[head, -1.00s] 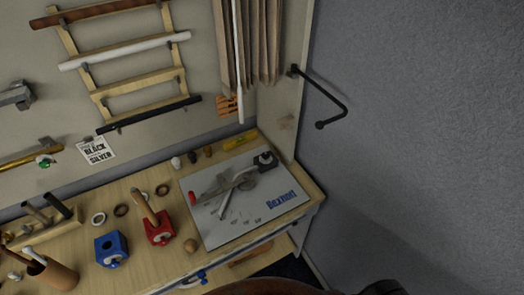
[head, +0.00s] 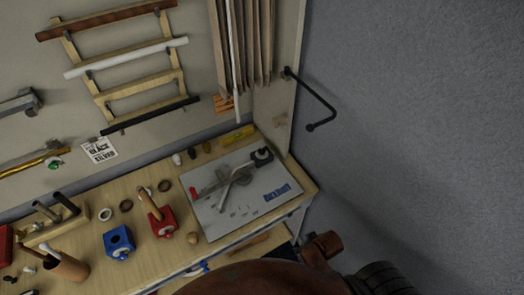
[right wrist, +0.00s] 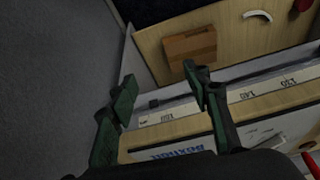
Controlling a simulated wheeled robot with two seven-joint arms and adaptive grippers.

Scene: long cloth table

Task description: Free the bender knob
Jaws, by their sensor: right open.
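The bender (head: 232,184) lies on a white board (head: 216,228) with blue lettering at the right end of the bench. It has grey metal arms, a red-tipped handle (head: 194,193) at its left and a black block-like part (head: 262,156) at its upper right. I cannot tell which part is the knob. In the right wrist view the board's edge (right wrist: 180,153) shows upside down at the bottom. My right gripper (right wrist: 160,82) is open, its green-padded fingers apart and empty, near the bench's front edge. My left gripper is in neither view.
A blue block (head: 118,241) and a red block (head: 161,222) stand left of the board. A wooden block (right wrist: 190,44) lies below the bench edge. A black hooked rod (head: 320,105) juts from the side panel. The floor at right looks clear.

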